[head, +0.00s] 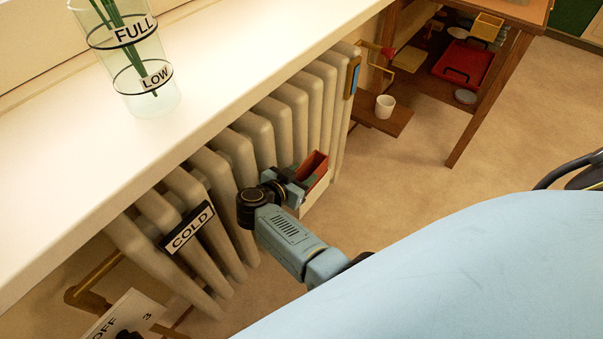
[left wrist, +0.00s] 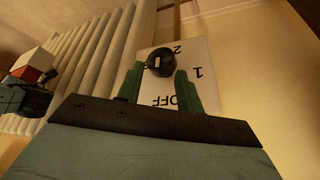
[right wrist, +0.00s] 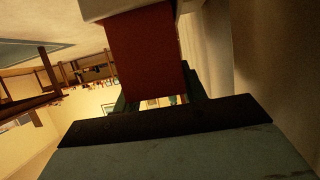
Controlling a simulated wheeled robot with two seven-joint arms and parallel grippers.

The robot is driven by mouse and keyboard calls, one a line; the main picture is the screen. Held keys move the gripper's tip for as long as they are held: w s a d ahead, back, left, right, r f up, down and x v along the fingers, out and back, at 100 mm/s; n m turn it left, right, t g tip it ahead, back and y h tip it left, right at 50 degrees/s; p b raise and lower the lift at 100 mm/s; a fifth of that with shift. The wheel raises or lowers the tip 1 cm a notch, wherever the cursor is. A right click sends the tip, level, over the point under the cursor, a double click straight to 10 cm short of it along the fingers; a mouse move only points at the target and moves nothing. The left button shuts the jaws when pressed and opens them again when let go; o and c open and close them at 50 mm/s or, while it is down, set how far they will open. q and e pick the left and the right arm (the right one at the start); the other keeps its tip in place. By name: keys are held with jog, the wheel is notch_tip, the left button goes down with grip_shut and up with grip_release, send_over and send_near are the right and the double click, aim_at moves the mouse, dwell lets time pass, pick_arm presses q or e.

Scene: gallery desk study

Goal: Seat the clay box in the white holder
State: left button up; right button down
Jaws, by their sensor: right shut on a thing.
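The clay box (head: 315,166) is reddish-brown and open-topped, beside the radiator's far end. My right gripper (head: 297,181) is shut on it. In the right wrist view, the clay box (right wrist: 146,55) fills the space between the fingers. The white holder (head: 317,196) shows just below the box, and as a pale edge against it in the right wrist view (right wrist: 105,8). I cannot tell how deep the box sits in it. My left gripper (left wrist: 160,88) has its green fingers apart, with a black knob (left wrist: 160,62) just beyond or between the tips.
The cream radiator (head: 235,150) carries a COLD sign (head: 188,232). A windowsill (head: 230,65) runs above it with a glass vase (head: 135,75). A dial plate marked OFF (head: 125,315) is at lower left. A wooden shelf unit with a white cup (head: 385,106) stands beyond; open floor lies right.

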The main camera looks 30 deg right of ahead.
jog(key=c, duration=0.7)
grip_release()
jog(key=shift+c, duration=0.2)
notch_tip(320, 180, up, 6)
jog(key=p, duration=0.7)
